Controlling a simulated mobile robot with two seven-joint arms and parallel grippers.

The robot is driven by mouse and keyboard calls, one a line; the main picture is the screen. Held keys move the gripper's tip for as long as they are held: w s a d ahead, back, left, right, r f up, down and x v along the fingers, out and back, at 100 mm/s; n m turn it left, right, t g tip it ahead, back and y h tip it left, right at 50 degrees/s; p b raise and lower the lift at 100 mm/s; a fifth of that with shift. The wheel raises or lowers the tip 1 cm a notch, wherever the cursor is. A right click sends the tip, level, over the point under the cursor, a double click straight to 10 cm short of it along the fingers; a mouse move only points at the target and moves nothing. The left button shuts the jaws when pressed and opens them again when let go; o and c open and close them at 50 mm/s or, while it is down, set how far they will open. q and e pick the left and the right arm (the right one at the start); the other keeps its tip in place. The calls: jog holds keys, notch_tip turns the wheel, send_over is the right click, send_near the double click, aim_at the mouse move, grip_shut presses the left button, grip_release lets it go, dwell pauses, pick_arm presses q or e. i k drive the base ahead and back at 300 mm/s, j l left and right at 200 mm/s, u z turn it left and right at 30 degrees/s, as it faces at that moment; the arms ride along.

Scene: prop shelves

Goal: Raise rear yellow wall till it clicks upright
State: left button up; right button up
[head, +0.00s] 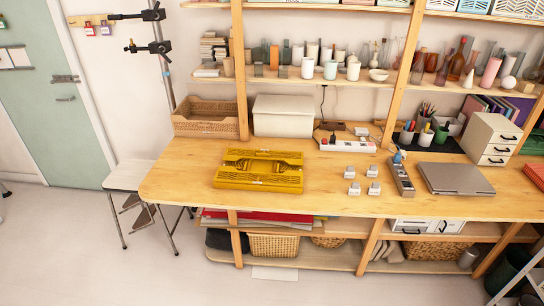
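A yellow folding crate (258,184) lies low and flat on the wooden table, left of its middle. Its rear yellow wall (264,154) is along the far side and looks folded down, not upright. The front and side parts also look low. Dark gaps show at the left and right between the folded panels. The crate is small in the view, so its hinges and catches cannot be made out. Neither of my grippers shows in the head view.
A brown crate (205,127) and a white lidded box (283,122) stand behind the yellow crate.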

aim_at(299, 161)
jog(key=i+l, duration=0.1)
jog(key=i, duration=2.2)
